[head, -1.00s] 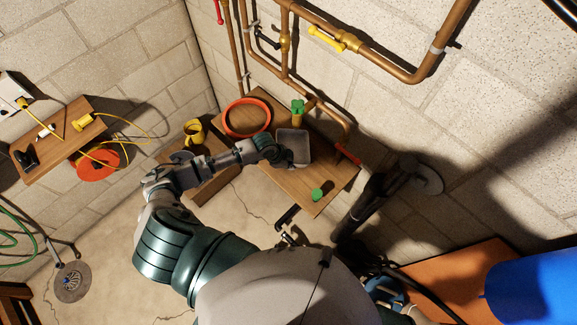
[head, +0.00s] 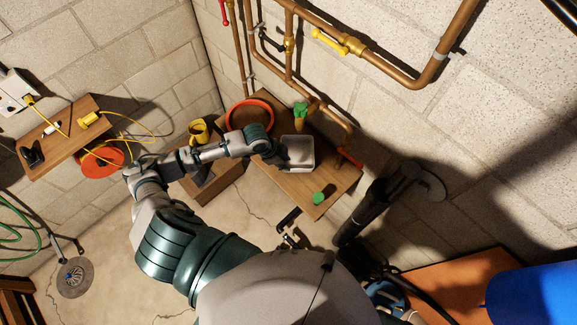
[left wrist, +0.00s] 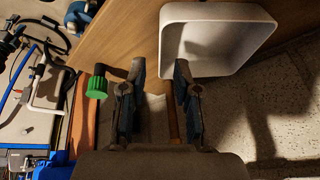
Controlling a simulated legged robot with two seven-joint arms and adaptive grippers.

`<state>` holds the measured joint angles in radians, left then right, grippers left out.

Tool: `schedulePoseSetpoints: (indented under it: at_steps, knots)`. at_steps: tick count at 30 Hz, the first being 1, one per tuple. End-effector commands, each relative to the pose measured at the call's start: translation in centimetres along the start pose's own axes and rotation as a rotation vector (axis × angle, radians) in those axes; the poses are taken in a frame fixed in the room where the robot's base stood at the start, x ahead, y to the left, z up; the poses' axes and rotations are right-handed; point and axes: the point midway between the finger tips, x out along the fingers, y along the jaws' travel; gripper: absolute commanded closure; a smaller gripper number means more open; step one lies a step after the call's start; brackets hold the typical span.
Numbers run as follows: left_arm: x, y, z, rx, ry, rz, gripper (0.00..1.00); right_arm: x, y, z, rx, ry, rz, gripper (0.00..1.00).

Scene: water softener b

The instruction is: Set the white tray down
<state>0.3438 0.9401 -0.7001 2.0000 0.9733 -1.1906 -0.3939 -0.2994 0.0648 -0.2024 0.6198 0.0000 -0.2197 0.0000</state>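The white tray (head: 300,166) is at the wooden table top (head: 335,180), beside my left gripper (head: 276,156) in the head view. It also shows at the top right of the left wrist view (left wrist: 232,52), with its open side visible. In that view my left gripper (left wrist: 160,72) has its two fingers well apart. The right-hand finger overlaps the tray's near left corner, and the tray's left wall lies between the fingertips. I cannot tell whether a finger touches the tray. My right gripper cannot be made out.
A round orange-rimmed pan (head: 248,116) and a green valve handle (head: 301,109) stand behind the tray. A green knob (head: 318,198) is at the table's front. A pipe with a red handle (head: 349,157) is to the right.

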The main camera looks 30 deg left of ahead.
Motion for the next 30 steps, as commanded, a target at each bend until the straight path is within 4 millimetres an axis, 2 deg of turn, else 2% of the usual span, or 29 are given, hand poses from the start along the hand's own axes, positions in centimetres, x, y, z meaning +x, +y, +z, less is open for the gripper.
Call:
schedulePoseSetpoints:
  at_steps: [3, 9, 18, 26, 29, 30]
  knots:
    - [-2.1, 0.0, -0.1, 0.003, 0.000, -0.003, 0.69, 0.0, 0.5, 0.1, -0.002, -0.001, 0.005, 0.60]
    - [-3.6, -0.1, 0.1, 0.001, 0.002, 0.000, 0.69, 0.0, 1.6, 0.4, -0.006, -0.005, 0.019, 0.60]
    - [-3.6, -0.2, 0.3, 0.000, 0.005, 0.002, 0.69, -0.1, 2.2, 0.5, -0.006, -0.007, 0.026, 0.60]
    - [-3.6, 0.0, 0.1, 0.000, 0.004, 0.001, 0.69, 0.0, 0.5, 0.1, 0.000, -0.002, 0.006, 0.60]
    - [-2.6, 1.6, -0.8, -0.001, 0.014, 0.008, 0.69, 0.0, 0.2, 0.1, -0.001, -0.001, 0.002, 0.60]
    - [-1.9, 2.7, -1.4, -0.008, 0.024, 0.010, 0.69, 0.0, 0.2, 0.1, -0.001, -0.001, 0.003, 0.60]
